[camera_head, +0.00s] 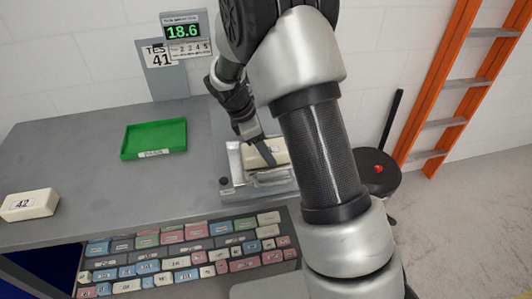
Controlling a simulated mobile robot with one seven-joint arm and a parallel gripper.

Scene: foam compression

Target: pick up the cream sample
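A cream block (277,150) sits in a small metal fixture (233,160) on the grey bench, partly hidden by my arm. My gripper (262,151) reaches down to this block from above left, with a dark finger against or just in front of its near side. The far finger is hidden, so I cannot tell whether the fingers are closed on the block. A second cream block (30,205), labelled 42, lies free at the bench's left front edge.
A green tray (153,139) lies on the bench left of the fixture, and it looks empty. A display (184,33) reads 18.6, above a sign with 41. Below the front edge are many coloured blocks (190,258). An orange ladder (437,90) and black round stool (372,170) stand right.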

